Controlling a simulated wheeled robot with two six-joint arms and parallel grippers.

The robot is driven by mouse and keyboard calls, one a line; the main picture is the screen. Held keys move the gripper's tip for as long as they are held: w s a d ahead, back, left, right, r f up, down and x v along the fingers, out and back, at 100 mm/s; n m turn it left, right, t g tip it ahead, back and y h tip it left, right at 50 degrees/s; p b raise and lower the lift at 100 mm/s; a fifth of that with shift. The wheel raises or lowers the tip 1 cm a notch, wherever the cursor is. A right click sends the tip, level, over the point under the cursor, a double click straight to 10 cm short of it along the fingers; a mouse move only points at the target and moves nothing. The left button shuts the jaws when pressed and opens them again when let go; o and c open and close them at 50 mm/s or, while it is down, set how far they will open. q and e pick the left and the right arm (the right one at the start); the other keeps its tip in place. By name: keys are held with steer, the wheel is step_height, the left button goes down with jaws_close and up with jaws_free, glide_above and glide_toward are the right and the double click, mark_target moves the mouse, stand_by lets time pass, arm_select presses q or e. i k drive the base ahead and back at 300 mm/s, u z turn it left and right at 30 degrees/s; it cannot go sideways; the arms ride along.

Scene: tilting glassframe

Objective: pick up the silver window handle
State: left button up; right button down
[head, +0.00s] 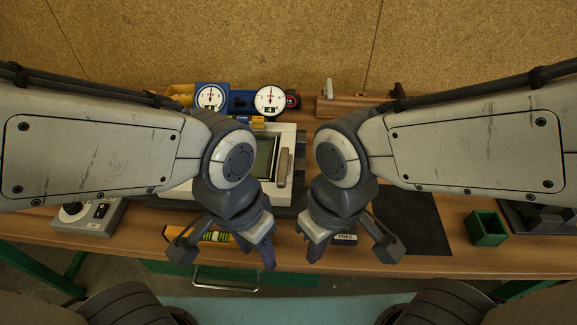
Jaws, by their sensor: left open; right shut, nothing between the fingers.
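A long, pale grey-tan handle (283,167) lies on the right side of a light frame (297,140) with a dark greenish glass pane (265,158), at the middle of the bench. It looks like the silver window handle, though its colour is not clearly silver. My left gripper (266,258) is open and empty, in front of the frame and nearer to me than the handle. My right gripper (314,252) is shut and empty, in front of and to the right of the handle. Neither touches it. My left arm hides much of the frame's left part.
Round dials (270,100) and a wooden block (350,104) stand at the back. A grey switch box (88,215) is at left, a green bin (486,228) at right. A yellow striped item (213,236) lies at the front edge. A dark mat (425,222) is bare.

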mark_target(284, 166)
steer(key=u, duration=0.05)
steer(key=k, duration=1.05)
steer(key=z, duration=0.75)
steer(key=i, duration=1.25)
steer(key=u, duration=0.6)
